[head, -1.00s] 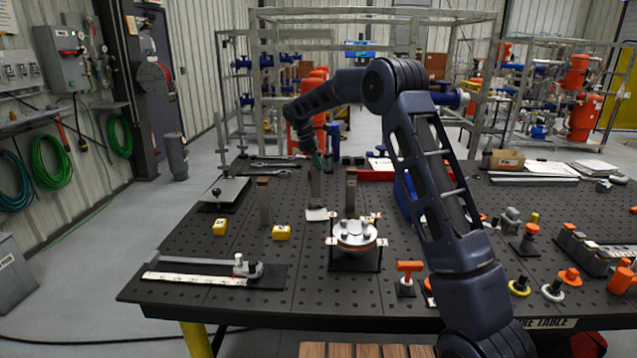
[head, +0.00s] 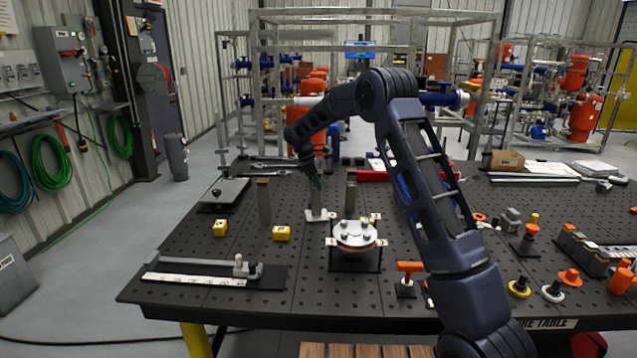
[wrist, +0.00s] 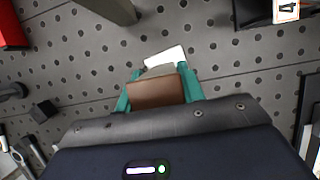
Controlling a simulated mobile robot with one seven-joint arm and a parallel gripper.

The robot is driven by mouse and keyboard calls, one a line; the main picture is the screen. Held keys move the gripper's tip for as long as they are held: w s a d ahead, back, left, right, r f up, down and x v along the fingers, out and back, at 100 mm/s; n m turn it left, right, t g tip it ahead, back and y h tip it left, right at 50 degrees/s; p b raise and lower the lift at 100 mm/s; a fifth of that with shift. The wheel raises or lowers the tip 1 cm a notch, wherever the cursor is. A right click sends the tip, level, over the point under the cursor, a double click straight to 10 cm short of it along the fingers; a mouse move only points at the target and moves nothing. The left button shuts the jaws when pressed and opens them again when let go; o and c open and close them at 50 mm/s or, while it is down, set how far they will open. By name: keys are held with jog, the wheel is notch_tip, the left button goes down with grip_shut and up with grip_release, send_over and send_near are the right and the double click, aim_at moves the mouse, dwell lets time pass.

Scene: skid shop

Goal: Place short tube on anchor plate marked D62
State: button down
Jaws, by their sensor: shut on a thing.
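My gripper (head: 318,182) is shut on a short square metal tube (head: 317,201) with a brown end. In the wrist view, its teal fingers sit either side of the brown end (wrist: 156,92). A small pale plate (head: 319,216) lies under the tube in the head view. Its white part (wrist: 166,57) shows just beyond the tube in the wrist view. The tube looks upright over or on this plate; I cannot tell whether it touches. No D62 mark is readable. Two other upright tubes stand left (head: 265,202) and right (head: 350,193) of the held one.
A round clamped flange fixture (head: 355,236) stands close in front right. A ruler stop (head: 205,274) lies at the front left. The perforated black table (head: 300,275) has bare room between them.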

jog(key=shift+f, duration=0.1)
jog(key=c, duration=0.9)
grip_release()
jog(key=v, duration=1.2)
